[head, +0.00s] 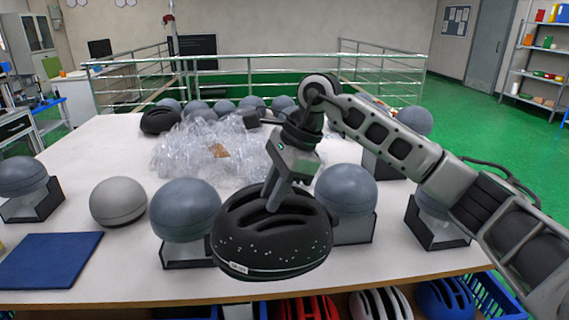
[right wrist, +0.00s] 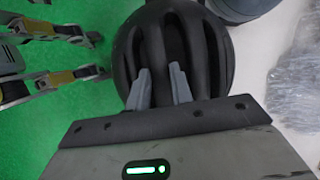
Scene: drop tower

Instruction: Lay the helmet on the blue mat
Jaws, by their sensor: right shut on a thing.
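The black helmet (head: 275,240) has long vents and a light band near its lower rim. My right gripper (head: 272,206) is shut on the helmet from above, at its vents, and holds it by the table's front edge. In the right wrist view the two grey fingers (right wrist: 159,80) reach into the vents of the helmet (right wrist: 215,60). The blue mat (head: 50,261) lies flat and bare at the table's front left corner, well to the left of the helmet. My left gripper is not in view.
Grey dummy heads on dark stands (head: 184,210) (head: 345,190) (head: 22,176) and a loose grey dome (head: 118,201) stand along the table's front. One head is right beside the helmet. Clear wrap (head: 195,145) and another black helmet (head: 160,120) lie behind. Helmets sit in blue crates below.

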